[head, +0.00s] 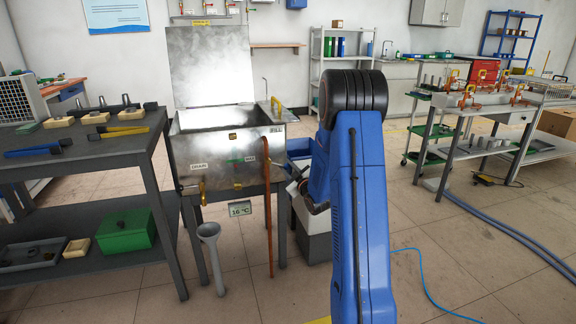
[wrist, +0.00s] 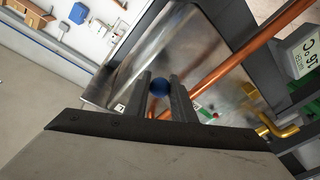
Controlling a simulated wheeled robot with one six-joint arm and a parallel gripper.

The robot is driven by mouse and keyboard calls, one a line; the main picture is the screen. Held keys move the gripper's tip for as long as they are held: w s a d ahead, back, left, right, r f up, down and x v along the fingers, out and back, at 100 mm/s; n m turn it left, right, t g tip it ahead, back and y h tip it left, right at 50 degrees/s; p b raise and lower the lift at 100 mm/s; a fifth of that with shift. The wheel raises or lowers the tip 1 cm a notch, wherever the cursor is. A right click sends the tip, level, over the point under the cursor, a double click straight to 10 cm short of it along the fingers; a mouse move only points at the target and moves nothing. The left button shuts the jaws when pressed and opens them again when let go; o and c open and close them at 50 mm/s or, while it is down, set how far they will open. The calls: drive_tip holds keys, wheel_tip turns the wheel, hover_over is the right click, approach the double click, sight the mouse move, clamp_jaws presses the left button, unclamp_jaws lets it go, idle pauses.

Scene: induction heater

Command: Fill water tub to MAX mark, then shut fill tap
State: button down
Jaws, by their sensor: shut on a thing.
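The steel water tub (head: 222,168) stands on legs left of my arm, its lid raised. In the wrist view the tub's steel wall (wrist: 132,73) lies beyond the fingers. My gripper (wrist: 162,82) is shut on a round blue knob (wrist: 159,88), which shows between the two dark fingers. The knob seems to be the fill tap's handle; its stem is hidden.
A copper pipe (head: 267,200) runs down the tub's front right and passes close to the fingers. A brass drain tap (head: 202,190) sits above a grey funnel (head: 210,240). A display (head: 240,208) reads 16 °C. A dark bench (head: 85,150) stands left.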

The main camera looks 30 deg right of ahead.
drive_tip(key=shift+a+f+m, duration=0.25)
drive_tip(key=shift+f+m, duration=0.25)
drive_tip(key=shift+m, duration=0.2)
drive_tip(key=c, duration=1.5)
unclamp_jaws()
drive_tip(key=s, duration=0.5)
drive_tip(key=s+a+f, duration=0.1)
drive_tip(key=s, duration=0.5)
drive_tip(key=s+a, duration=0.1)
drive_tip(key=s, duration=0.5)
drive_tip(key=shift+f, duration=0.35)
